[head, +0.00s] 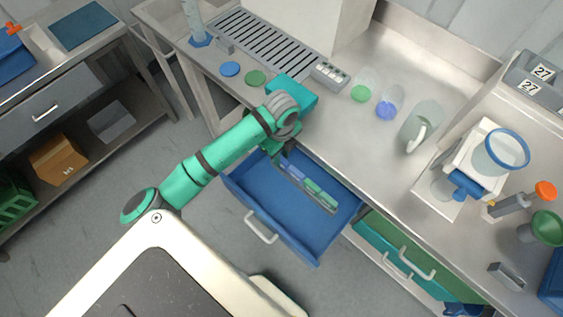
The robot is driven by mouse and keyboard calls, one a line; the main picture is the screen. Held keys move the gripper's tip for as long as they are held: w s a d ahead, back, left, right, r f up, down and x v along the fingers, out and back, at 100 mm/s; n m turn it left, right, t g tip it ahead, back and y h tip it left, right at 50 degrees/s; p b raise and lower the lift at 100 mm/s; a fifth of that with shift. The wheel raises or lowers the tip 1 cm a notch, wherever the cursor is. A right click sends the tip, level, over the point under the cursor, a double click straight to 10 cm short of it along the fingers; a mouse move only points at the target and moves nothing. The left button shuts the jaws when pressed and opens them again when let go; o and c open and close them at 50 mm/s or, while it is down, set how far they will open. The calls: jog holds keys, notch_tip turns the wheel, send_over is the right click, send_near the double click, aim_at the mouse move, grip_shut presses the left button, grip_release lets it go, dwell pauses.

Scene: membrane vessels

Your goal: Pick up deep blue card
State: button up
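An open blue drawer (268,204) sticks out below the steel bench. Inside it, a narrow grey tray (305,191) holds small blue pieces (292,169) and green pieces (320,192) in a row. I cannot tell whether one of the blue pieces is the deep blue card. A flat dark blue sheet (82,25) lies on the left bench, far from my arm. My gripper (272,147) is by the bench's front edge, above the back left of the drawer. My own arm hides most of it, and its fingers cannot be made out.
A green drawer (395,250) is partly open to the right. A white stand (470,165) is at right.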

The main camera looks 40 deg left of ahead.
jog(key=shift+f, duration=0.25)
grip_shut()
jog(key=shift+r, duration=0.1)
